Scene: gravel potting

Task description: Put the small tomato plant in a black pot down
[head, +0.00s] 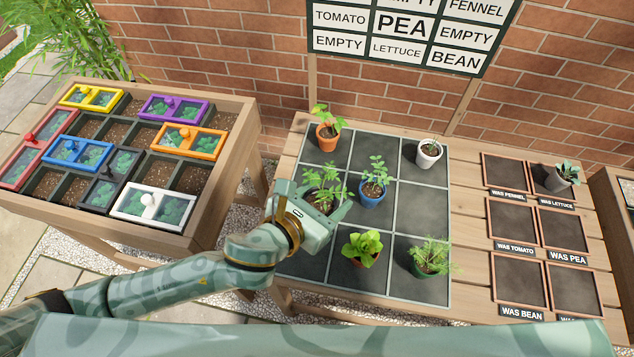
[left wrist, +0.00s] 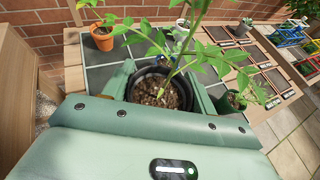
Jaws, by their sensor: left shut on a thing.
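The small tomato plant (head: 325,179) is over the left middle square of the dark grid mat (head: 412,209) in the head view. Its black pot (left wrist: 134,88) with brown soil shows in the left wrist view, between the two green fingers of my left gripper (left wrist: 163,95). My left gripper (head: 328,214) is shut on the pot and hides much of it in the head view. The pot looks upright and low over the square; whether it touches the mat I cannot tell. My right gripper is not in view.
A blue pot (head: 372,196) stands in the centre square, an orange pot (head: 327,139) behind, a lettuce (head: 362,245) in front. A white pot (head: 428,157) and a green pot (head: 430,266) stand on the right. A sign (head: 403,27) reads TOMATO at middle left.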

